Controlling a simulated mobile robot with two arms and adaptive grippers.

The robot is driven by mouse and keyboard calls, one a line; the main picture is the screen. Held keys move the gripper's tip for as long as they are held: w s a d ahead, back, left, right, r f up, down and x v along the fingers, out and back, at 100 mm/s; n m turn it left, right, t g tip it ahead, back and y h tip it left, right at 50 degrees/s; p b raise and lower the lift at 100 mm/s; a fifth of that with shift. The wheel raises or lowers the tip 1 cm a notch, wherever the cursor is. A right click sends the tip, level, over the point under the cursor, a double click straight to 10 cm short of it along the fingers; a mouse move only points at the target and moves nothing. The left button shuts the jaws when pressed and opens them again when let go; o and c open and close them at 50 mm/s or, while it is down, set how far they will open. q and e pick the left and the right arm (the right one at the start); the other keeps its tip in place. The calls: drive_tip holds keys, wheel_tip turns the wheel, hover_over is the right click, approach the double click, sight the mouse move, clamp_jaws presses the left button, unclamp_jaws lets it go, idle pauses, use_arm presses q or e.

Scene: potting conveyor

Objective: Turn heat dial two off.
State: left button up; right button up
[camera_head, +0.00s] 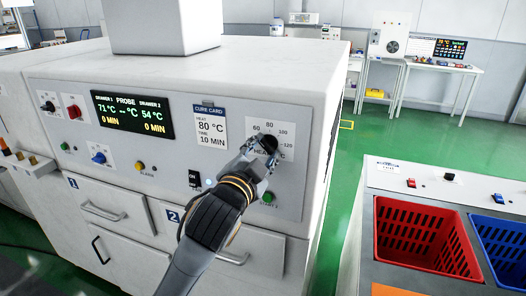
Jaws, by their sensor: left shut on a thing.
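The heat dial two (269,143) is a dark round knob on a white scale plate at the right of the cabinet's front panel. Scale marks 60, 80, 100 and 120 show around it; the rest of the plate and the dial's pointer are hidden by my gripper. My left gripper (264,152) reaches up from below, its fingers at the dial and shut on it. My right gripper is not in view.
The panel also holds a display (132,114), a cure card (209,128), a black switch (194,179) and a green button (267,197) close to my gripper. Drawers sit below. A red basket (377,235) stands on the counter at right. Green floor lies between.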

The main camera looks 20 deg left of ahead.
use_arm(q)
drive_tip(key=shift+n, duration=0.3)
drive_tip(key=n+p, duration=0.2)
drive_tip(key=n, duration=0.2)
drive_tip(key=shift+r+p, duration=0.1)
drive_tip(key=shift+p, duration=0.3)
drive_tip(key=shift+n+p, duration=0.95)
drive_tip(key=shift+n, duration=1.25)
drive_tip(key=o, duration=1.2)
drive_tip(key=shift+c, duration=0.2)
